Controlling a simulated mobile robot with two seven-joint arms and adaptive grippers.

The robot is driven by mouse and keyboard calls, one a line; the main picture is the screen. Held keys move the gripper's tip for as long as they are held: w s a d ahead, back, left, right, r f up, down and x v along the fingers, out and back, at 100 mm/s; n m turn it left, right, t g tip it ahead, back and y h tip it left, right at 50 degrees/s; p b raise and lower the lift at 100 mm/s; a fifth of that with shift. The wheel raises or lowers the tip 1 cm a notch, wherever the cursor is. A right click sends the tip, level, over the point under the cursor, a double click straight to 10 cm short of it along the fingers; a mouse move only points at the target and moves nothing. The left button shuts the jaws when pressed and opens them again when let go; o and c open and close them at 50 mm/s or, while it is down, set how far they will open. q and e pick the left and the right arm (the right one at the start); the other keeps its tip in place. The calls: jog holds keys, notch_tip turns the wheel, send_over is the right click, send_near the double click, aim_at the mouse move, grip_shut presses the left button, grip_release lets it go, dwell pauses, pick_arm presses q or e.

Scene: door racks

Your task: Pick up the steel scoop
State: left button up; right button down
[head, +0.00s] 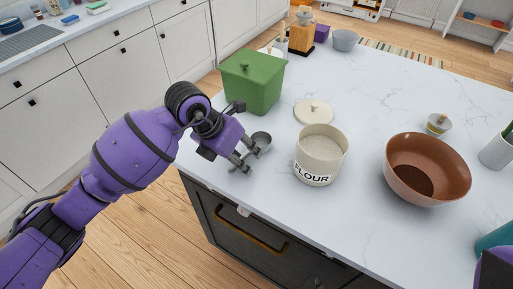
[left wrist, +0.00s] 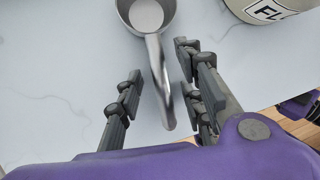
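The steel scoop (head: 261,140) lies on the white marble island top, left of the flour canister (head: 319,158). In the left wrist view the scoop's bowl (left wrist: 147,14) is at the top and its handle runs down between my fingers. My left gripper (head: 242,160) is open at the scoop's handle. The left wrist view shows the open fingers (left wrist: 153,92) on both sides of the handle, with a gap on the left; the right finger is closer. My right gripper is not in view; only a purple part of my right arm shows at the lower right edge.
A green lidded bin (head: 252,84) stands behind my left gripper. The canister's round lid (head: 313,112) lies behind the open canister. A brown bowl (head: 427,170) stands to the right. The island's front edge runs just below the gripper, above a dark drawer (head: 250,238).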

pick_arm(q)
jog(key=shift+c, duration=0.4)
grip_shut()
jog(key=shift+r, duration=0.1)
